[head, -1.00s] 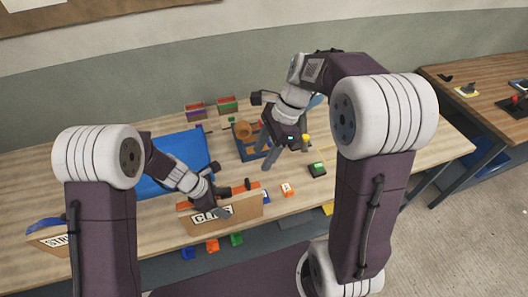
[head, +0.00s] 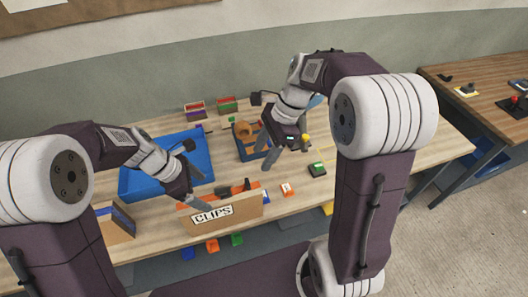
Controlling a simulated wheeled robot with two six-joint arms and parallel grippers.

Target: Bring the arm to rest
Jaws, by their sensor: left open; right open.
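My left arm reaches in from the left. Its gripper (head: 193,175) is open and hangs over the right front part of the blue tray, just behind and left of the box labelled CLIPS (head: 225,215). I see nothing held in it. My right gripper (head: 271,148) is open above the table beside the blue bin with a brown roll. It looks empty, and its fingers point down toward the front.
The blue tray (head: 135,184) lies on the wooden table. Another cardboard box (head: 117,222) stands at the front left. Small red and green bins (head: 228,105) stand at the back. A green-topped block (head: 317,169) and an orange-white one (head: 287,189) lie right of the CLIPS box.

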